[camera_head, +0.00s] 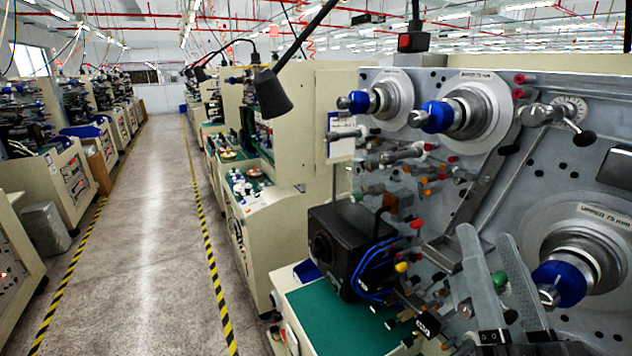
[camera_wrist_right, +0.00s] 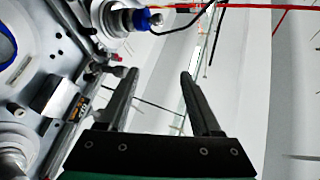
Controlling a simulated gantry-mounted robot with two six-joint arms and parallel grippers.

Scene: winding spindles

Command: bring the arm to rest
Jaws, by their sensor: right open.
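My right gripper (camera_head: 486,237) rises from the bottom edge of the head view, its two grey fingers spread apart in front of the winding machine's panel (camera_head: 440,215). Nothing is between the fingers. In the right wrist view the gripper (camera_wrist_right: 160,75) is also open and empty. A lower right spindle (camera_head: 565,282) with a blue hub is just right of the fingers in the head view. Two upper spindles with blue hubs are above, one at left (camera_head: 390,103) and one at centre (camera_head: 470,110). My left gripper is not in view.
A black box (camera_head: 335,250) with blue cables stands on the machine's green-topped ledge (camera_head: 330,315). A black lamp (camera_head: 272,95) hangs at upper centre. A clear aisle (camera_head: 150,220) with yellow-black floor tape lies left, with rows of machines along it.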

